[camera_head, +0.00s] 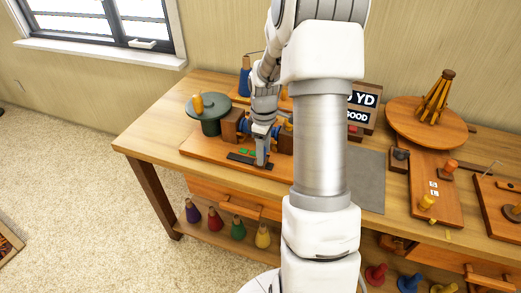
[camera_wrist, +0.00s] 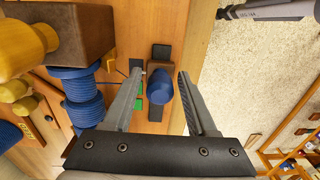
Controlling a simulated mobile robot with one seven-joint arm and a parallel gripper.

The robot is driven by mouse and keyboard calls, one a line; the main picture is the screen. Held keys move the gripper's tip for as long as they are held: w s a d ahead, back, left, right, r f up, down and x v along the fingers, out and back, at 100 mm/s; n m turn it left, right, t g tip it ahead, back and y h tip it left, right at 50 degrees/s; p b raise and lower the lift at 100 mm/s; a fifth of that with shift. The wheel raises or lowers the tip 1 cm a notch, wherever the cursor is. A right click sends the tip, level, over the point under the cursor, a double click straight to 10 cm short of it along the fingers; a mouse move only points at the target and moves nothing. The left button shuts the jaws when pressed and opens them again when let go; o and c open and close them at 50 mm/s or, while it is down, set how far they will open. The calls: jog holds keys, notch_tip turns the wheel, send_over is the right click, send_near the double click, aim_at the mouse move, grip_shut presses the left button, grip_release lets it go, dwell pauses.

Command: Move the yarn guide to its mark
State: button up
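The yarn guide appears to be the blue rounded knob (camera_wrist: 160,88) in the wrist view, standing over a dark slotted strip (camera_wrist: 155,113). Green marks (camera_wrist: 138,104) lie beside the strip on its left. My gripper (camera_wrist: 160,73) is open, with one finger on each side of the knob; a gap shows on the right, and the left finger is close to it. In the head view my gripper (camera_head: 262,160) points down at the dark strip (camera_head: 242,158) on the wooden board. Green marks (camera_head: 243,151) show there too. The knob is hidden behind my fingers in that view.
Blue wound spools (camera_wrist: 80,90) and a brown block (camera_wrist: 75,40) stand close left of my fingers in the wrist view. A green round stand (camera_head: 209,110) is behind in the head view. A sign (camera_head: 362,105) and turntable (camera_head: 425,118) stand to the right.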

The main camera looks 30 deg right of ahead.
jog(key=shift+o, duration=0.4)
jog(key=shift+w+a, duration=0.1)
jog(key=shift+r, duration=0.3)
notch_tip(320, 180, up, 17)
jog(key=p, duration=0.3)
jog(key=shift+f, duration=0.1)
